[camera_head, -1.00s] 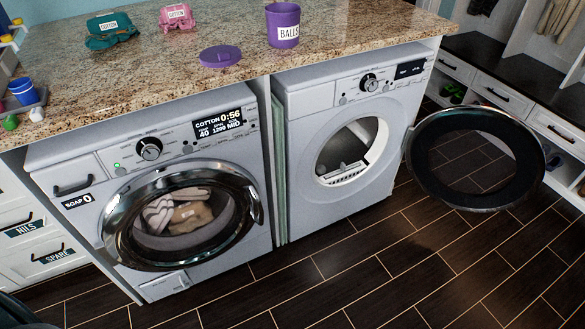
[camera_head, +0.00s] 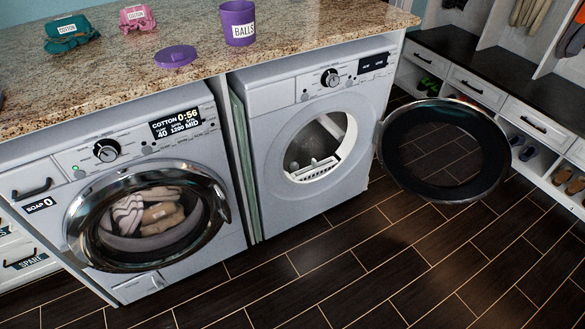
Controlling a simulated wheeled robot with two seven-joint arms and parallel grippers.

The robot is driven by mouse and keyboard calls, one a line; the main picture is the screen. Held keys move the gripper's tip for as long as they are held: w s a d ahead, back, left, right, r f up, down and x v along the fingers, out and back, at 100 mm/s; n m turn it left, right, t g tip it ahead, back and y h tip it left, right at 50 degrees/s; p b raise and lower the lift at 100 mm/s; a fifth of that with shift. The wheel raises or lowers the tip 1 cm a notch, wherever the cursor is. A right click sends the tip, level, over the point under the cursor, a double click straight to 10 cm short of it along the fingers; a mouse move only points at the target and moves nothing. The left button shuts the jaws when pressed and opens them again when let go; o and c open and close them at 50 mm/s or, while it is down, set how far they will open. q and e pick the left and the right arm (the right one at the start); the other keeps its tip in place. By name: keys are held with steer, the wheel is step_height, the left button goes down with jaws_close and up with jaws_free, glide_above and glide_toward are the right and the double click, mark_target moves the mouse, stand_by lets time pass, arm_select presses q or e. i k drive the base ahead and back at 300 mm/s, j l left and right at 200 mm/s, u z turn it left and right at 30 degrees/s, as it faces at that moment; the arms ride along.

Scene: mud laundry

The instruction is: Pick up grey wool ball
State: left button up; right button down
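No grey wool ball can be made out for certain. A purple container (camera_head: 238,12) labelled BALLS stands on the granite counter, and its contents are hidden. Its likely lid, a purple disc (camera_head: 176,57), lies to its left. The right-hand machine (camera_head: 300,135) is open. Small greyish shapes (camera_head: 294,166) show low inside its drum, too small to tell what they are. Neither of my grippers shows in the view.
The open round door (camera_head: 383,150) sticks out to the right over the floor. The left washer (camera_head: 62,160) is shut with laundry inside. Teal (camera_head: 72,38) and pink (camera_head: 137,20) COTTON bundles sit on the counter (camera_head: 120,75). The wooden floor (camera_head: 330,260) ahead is clear.

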mark_target(294, 166)
steer(key=i+l, duration=1.95)
steer(key=i+l+z, duration=0.05)
steer(key=l, duration=0.05)
